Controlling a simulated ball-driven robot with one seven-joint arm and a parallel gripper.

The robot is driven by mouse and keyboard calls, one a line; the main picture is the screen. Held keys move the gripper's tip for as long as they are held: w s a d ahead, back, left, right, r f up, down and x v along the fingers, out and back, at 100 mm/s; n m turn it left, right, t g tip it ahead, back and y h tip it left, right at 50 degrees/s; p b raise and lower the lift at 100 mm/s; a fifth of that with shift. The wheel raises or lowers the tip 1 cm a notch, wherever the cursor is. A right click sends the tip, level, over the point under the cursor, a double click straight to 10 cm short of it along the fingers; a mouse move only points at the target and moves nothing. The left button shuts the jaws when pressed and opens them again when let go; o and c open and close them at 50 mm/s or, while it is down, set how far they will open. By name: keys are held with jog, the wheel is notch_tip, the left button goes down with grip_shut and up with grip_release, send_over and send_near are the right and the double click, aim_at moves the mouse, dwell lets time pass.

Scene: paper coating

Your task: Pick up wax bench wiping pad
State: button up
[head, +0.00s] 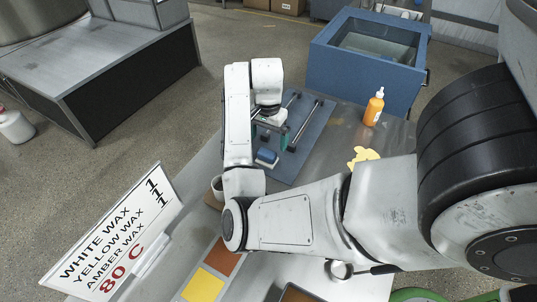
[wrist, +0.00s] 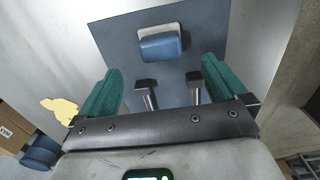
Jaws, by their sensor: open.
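The wiping pad (head: 267,157) looks like a small blue block with a pale base, lying on a blue-grey mat (head: 316,140). It also shows in the wrist view (wrist: 161,47), at the top middle, beyond my fingertips. My gripper (head: 273,136) is above the mat, just behind the pad in the head view. Its two green fingers are apart with nothing between them; the wrist view shows the open gripper too (wrist: 160,76). The pad is apart from both fingers.
Two metal rods with dark ends (head: 305,125) lie on the mat near my gripper. An orange bottle (head: 374,107) and a yellow lump (head: 362,156) are at right. A blue tank (head: 365,60) stands behind. A cup (head: 217,187) is left of my arm; a wax sign (head: 115,240) stands front left.

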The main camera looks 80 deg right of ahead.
aim_at(267, 152)
jog(key=shift+w+f, duration=0.1)
jog(key=shift+f, duration=0.8)
jog(key=shift+a+f+p, duration=0.2)
jog(key=shift+f+p, duration=0.5)
jog(key=shift+f, duration=2)
jog(key=c, duration=1.1)
jog(key=shift+c, duration=0.2)
jog(key=shift+r, duration=0.15)
